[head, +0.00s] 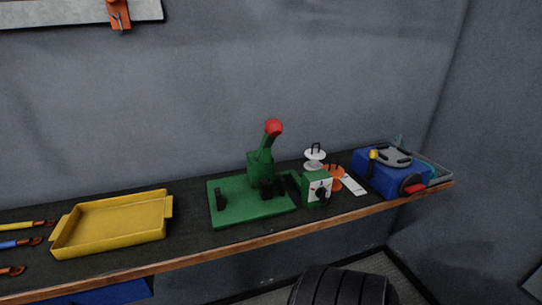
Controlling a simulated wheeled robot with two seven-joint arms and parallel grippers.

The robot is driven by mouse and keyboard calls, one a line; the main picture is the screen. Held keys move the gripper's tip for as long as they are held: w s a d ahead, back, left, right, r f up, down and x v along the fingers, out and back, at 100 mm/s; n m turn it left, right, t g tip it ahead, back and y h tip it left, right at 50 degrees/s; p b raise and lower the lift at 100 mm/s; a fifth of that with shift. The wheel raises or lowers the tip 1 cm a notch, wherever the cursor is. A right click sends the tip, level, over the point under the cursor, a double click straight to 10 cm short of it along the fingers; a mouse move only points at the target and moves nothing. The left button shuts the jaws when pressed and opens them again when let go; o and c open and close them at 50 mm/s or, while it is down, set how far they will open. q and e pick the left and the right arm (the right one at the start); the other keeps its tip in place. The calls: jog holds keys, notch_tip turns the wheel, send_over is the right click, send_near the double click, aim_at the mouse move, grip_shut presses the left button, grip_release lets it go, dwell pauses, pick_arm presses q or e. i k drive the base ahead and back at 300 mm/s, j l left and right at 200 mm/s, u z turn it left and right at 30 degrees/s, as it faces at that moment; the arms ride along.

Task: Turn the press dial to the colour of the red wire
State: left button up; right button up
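The green press (260,170) stands on a green base plate (235,210) on the bench. Its lever ends in a red knob (273,127) and leans up to the right. At its right is a small green box with a white face and a black press dial (321,193). Small marks surround the dial, too small to tell which one it points to. At the far left edge lies a red wire (10,270) with a copper-coloured end, partly cut off by the frame. Neither of my grippers is in view.
A yellow wire (22,226) and a blue wire (18,244) lie beside the red one. A yellow tray (112,224) sits left of the press. White and orange spools (334,172), a white strip (352,182) and a blue machine (385,173) stand at the right. The bench has a wooden front edge (250,238).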

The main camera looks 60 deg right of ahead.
aim_at(322, 192)
jog(key=k+z, duration=0.1)
jog(key=z, duration=0.35)
jog(key=l+z, duration=0.15)
jog(key=z, duration=0.3)
jog(key=k+l+z, duration=0.1)
jog(key=z, duration=0.35)
